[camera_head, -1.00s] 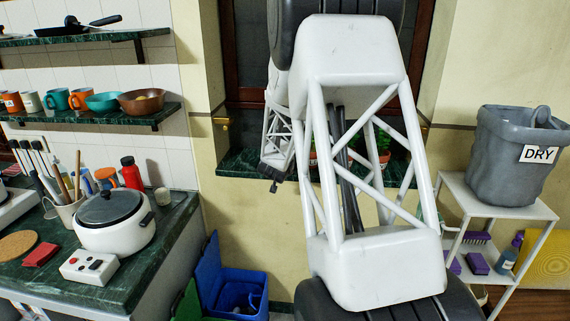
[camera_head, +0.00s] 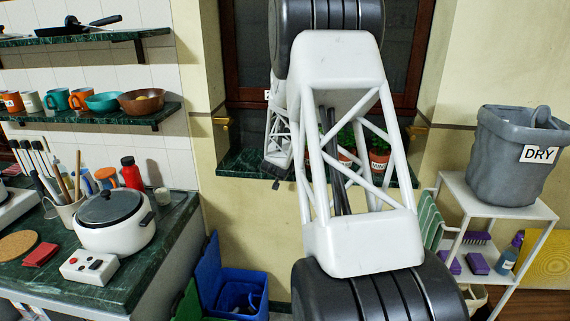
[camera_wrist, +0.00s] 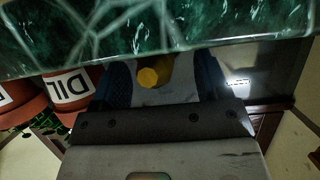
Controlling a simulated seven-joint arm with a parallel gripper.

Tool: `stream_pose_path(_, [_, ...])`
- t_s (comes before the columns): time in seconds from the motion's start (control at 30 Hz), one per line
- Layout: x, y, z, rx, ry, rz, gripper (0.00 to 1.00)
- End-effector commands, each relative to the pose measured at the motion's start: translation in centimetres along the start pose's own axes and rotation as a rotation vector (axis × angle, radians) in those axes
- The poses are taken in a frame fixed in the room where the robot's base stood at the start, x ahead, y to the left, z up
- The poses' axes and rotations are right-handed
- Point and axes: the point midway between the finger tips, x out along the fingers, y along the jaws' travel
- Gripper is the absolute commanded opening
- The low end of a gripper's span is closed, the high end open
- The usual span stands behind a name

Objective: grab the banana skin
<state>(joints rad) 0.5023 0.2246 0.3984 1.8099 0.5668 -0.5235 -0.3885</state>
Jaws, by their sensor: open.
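In the wrist view a yellow piece with a rounded end (camera_wrist: 151,77) shows between the two dark blue fingers of my gripper (camera_wrist: 163,74); it may be part of the banana skin, but most of it is hidden. My gripper is open, with a finger on each side of it; I cannot tell whether they touch it. A green marble slab (camera_wrist: 160,30) crosses the top of this view and hides the fingertips. In the head view my gripper (camera_head: 277,172) is small, dark and beside the window sill; no banana skin can be made out there.
Labelled plant pots (camera_wrist: 70,88) stand close to my gripper in the wrist view. The window sill (camera_head: 240,166) holds potted plants (camera_head: 378,150). A blue bin (camera_head: 240,290) is below, a counter with a white cooker (camera_head: 115,235) is left, and a grey DRY container (camera_head: 510,165) is right.

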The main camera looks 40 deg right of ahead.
Motion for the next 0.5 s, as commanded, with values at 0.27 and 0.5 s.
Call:
stream_pose_path(0.27, [0.00,0.06,-0.02,0.001,0.000,0.000,0.69])
stream_pose_path(0.5, [0.00,0.05,-0.02,0.001,0.000,0.000,0.69])
